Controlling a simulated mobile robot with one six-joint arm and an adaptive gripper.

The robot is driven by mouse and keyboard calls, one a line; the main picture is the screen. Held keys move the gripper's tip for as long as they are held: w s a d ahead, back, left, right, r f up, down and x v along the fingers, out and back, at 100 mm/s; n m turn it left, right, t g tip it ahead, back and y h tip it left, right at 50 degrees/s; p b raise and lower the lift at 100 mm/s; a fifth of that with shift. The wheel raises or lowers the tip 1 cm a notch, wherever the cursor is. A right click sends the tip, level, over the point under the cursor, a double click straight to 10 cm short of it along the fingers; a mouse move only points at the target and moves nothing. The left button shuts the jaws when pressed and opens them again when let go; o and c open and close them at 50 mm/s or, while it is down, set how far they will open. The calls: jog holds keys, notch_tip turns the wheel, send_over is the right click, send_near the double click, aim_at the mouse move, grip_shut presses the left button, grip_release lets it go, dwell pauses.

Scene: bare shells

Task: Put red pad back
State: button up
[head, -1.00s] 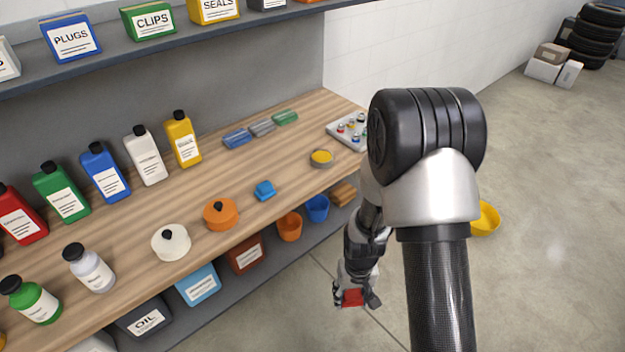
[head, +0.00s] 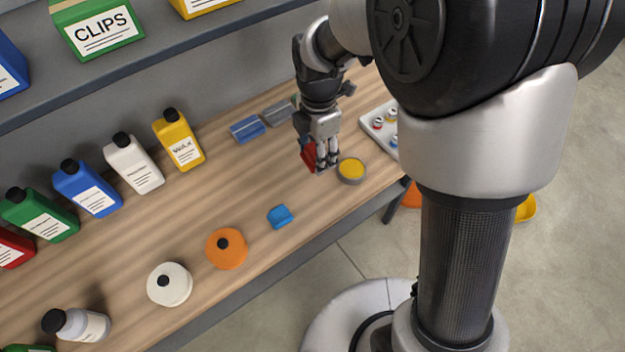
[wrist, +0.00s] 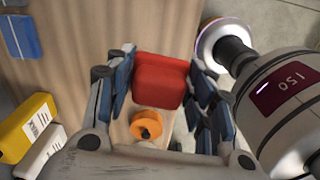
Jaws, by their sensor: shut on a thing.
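My gripper (head: 320,166) is shut on the red pad (head: 308,153) and holds it over the wooden bench, left of the round yellow tin (head: 351,170). In the wrist view the red pad (wrist: 159,82) sits between the blue-lined fingers of my gripper (wrist: 160,72). A blue pad (head: 247,129) and a grey pad (head: 279,112) lie in a row on the bench, behind and left of my gripper. Whether the red pad touches the bench is hard to tell.
A tray of small parts (head: 377,122) lies right of my gripper. A blue block (head: 280,216), orange pot (head: 226,248) and white pot (head: 169,284) stand toward the front. Several bottles, including a yellow one (head: 178,140), line the back. A shelf (head: 160,60) overhangs. Bench between them is clear.

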aim_at(314, 196)
jog(key=shift+w+a+r+n, duration=0.2)
jog(key=shift+r+n, duration=0.2)
jog(key=shift+r, duration=0.05)
jog(key=shift+f, duration=0.25)
notch_tip(314, 196, down, 19)
jog(key=b, duration=0.4)
jog(key=shift+f, duration=0.2)
jog(key=o, duration=1)
